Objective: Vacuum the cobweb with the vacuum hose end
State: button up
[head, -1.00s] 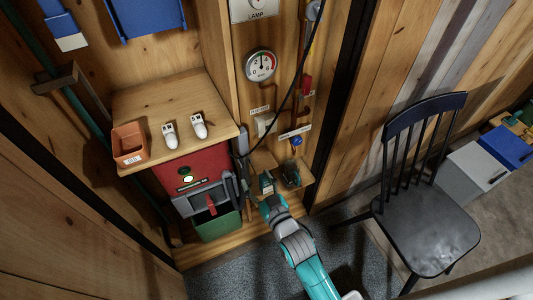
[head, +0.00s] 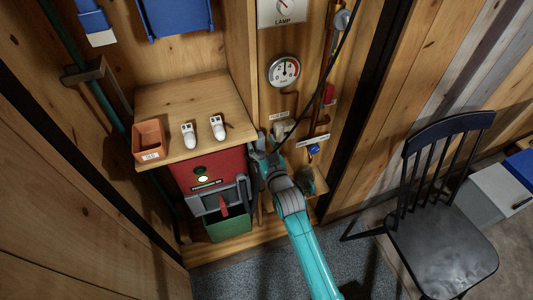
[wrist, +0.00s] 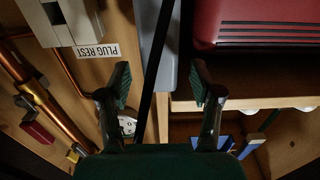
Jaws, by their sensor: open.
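My gripper (head: 258,148) is open beside the right side of the red machine (head: 208,170), just below the switch panel. In the wrist view its two fingers (wrist: 161,82) are spread and apart. A grey upright part (wrist: 168,50) and a black cord or hose (wrist: 156,60) lie across the gap between them in the picture. I cannot tell how far beyond the fingertips they are. In the head view the black cord (head: 318,88) hangs down from the top toward my gripper. I cannot identify the vacuum hose end for certain. No cobweb is visible.
A wooden shelf (head: 190,95) holds an orange pot (head: 149,140) and two white objects. A gauge (head: 284,71), pipes and a PLUG REST label (wrist: 98,51) are on the wall. A green bin (head: 228,224) stands below. A black chair (head: 440,240) stands at right.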

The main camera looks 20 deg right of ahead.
jog(key=shift+w, duration=1.15)
jog(key=shift+c, duration=0.2)
grip_shut()
